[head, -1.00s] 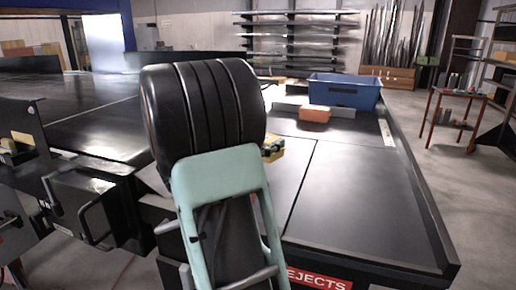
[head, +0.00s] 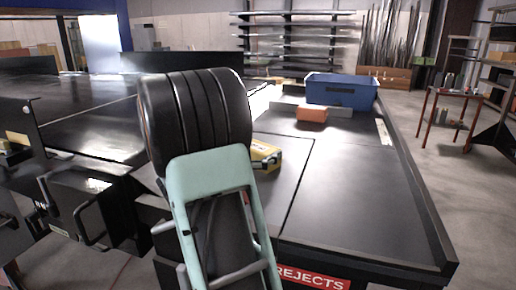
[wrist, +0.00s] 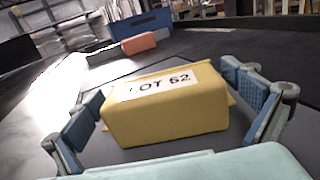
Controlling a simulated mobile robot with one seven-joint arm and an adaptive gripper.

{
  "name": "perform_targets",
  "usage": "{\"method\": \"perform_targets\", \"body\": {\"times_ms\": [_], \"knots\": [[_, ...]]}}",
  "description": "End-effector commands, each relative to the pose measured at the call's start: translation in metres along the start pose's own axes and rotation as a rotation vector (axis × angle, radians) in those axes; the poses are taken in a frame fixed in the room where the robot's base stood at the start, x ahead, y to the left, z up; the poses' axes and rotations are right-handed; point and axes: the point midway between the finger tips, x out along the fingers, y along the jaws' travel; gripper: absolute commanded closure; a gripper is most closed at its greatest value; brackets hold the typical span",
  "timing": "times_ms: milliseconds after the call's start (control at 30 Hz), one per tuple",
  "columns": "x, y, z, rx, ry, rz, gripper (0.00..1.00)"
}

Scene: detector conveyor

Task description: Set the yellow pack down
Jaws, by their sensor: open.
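The yellow pack (wrist: 168,110) has a white label reading "LOT 62". In the wrist view it sits on the dark surface between the spread fingers of my gripper (wrist: 170,112). The fingers stand apart from its left and right sides, with gaps showing. In the head view part of the yellow pack (head: 265,155) shows on the dark table (head: 350,210), just right of my arm. My arm hides the rest of it and the gripper there.
An orange block (head: 312,114) lies farther back on the table, before a grey bar and a blue bin (head: 342,92). A red "REJECTS" sign (head: 312,279) marks the near edge. A raised rim (head: 415,190) runs along the right. The table's right front is clear.

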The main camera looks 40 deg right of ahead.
Motion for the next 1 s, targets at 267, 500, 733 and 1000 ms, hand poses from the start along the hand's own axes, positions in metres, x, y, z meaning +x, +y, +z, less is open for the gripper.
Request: {"method": "perform_targets", "body": {"times_ms": [267, 500, 733, 1000], "knots": [[-0.032, 0.002, 0.003, 0.001, 0.000, 0.006, 0.00], [-0.067, 0.001, 0.003, 0.001, 0.000, 0.003, 0.00], [-0.076, 0.000, 0.003, 0.000, 0.000, 0.000, 0.00], [-0.075, 0.000, 0.003, 0.000, 0.000, 0.000, 0.00]]}}
